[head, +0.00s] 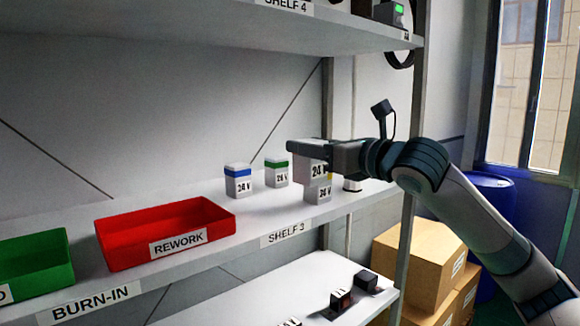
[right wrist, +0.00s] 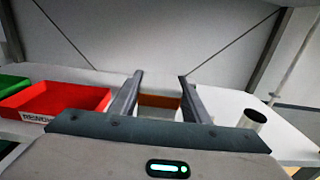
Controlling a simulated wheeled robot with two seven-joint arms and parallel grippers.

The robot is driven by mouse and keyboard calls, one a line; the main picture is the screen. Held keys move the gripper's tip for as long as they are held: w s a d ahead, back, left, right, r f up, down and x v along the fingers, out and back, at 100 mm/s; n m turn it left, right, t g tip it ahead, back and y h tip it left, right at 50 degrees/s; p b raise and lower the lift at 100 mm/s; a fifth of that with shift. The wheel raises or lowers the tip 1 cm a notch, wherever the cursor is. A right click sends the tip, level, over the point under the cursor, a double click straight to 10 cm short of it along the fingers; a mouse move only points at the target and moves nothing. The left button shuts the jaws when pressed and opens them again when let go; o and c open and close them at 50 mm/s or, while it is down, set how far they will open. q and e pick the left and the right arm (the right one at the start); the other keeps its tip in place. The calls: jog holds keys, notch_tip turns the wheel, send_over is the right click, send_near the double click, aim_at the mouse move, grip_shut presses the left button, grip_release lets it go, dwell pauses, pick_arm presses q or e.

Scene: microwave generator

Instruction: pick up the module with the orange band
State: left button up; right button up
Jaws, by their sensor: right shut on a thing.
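My right gripper (head: 300,149) reaches in from the right above the middle shelf and is shut on a white module (head: 318,170) labelled 24 V. In the right wrist view the orange band (right wrist: 160,100) of this module shows between the two fingers. In the head view the fingers hide its top and band. Just below it is another 24 V module (head: 318,193), with a bit of yellow at its upper right edge; I cannot tell whether the two touch. My left gripper is not in view.
A blue-banded module (head: 239,183) and a green-banded module (head: 276,175) stand to the left on the shelf. A red REWORK bin (head: 165,233) and a green bin (head: 35,262) are further left. A shelf post (head: 412,120) stands at the right, and an upper shelf (head: 200,22) is overhead.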

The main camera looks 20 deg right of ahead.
aim_at(322, 142)
jog(key=shift+s+d+r, duration=0.4)
jog(key=shift+s+r, duration=0.05)
jog(key=shift+s, duration=0.15)
jog(key=shift+s+d+r, duration=0.4)
jog(key=shift+s+r, duration=0.05)
jog(key=shift+s, duration=0.1)
jog(key=shift+f, duration=0.1)
